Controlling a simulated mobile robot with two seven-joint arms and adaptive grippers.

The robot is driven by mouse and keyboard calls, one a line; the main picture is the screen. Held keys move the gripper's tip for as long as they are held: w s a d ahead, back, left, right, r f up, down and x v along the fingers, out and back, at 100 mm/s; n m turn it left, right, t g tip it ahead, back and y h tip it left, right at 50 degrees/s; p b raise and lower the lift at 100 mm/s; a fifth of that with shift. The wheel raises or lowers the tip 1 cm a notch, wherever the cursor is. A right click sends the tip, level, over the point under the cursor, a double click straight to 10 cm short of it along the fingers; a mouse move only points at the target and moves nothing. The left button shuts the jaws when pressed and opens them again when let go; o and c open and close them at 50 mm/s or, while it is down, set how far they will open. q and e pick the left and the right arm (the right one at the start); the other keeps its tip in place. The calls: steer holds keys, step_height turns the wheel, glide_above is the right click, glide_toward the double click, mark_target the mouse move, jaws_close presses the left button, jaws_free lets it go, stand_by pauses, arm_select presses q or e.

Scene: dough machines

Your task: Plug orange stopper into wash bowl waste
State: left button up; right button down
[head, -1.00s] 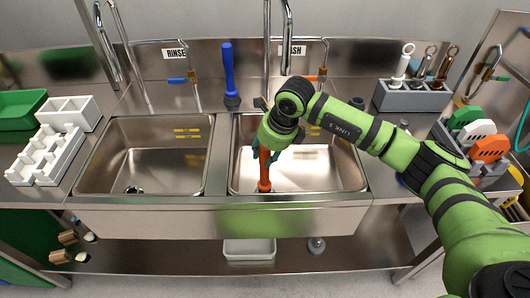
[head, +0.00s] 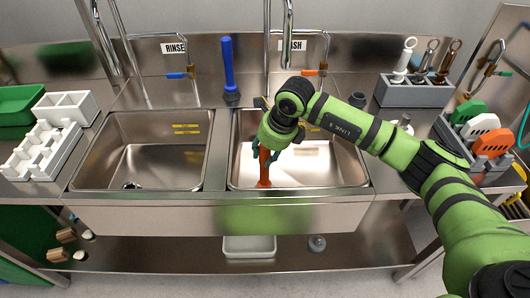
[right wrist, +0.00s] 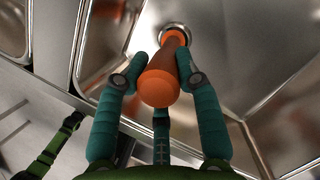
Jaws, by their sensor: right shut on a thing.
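The orange stopper (head: 264,178) is a tall piece with an orange knob on top and a brownish-orange shaft. It stands roughly upright at the front left of the wash bowl (head: 340,165), the right-hand steel basin. My right gripper (head: 264,152) is shut on its upper part. In the right wrist view, the gripper's teal fingers (right wrist: 155,72) grip the stopper (right wrist: 160,88) below its knob. The stopper's far end overlaps the round waste (right wrist: 187,30), whose metal ring shows around it. I cannot tell whether it is seated in the hole. My left gripper is not in view.
The rinse bowl (head: 140,150) lies to the left, divided by a steel strip. Taps and a blue-handled plunger (head: 228,72) stand behind. A grey utensil holder (head: 414,92) and a rack of coloured scrapers (head: 488,140) are at the right. White trays (head: 42,148) sit at the left.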

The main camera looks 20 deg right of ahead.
steer(key=shift+f, duration=0.1)
steer(key=c, duration=0.7)
jaws_free()
steer(key=shift+c, duration=0.2)
steer(key=shift+o, duration=0.5)
steer(key=shift+r, duration=0.25)
steer(key=shift+p+v, duration=1.2)
steer(key=shift+v, duration=0.7)
steer(key=shift+d+r, duration=0.1)
steer(key=shift+r, duration=0.05)
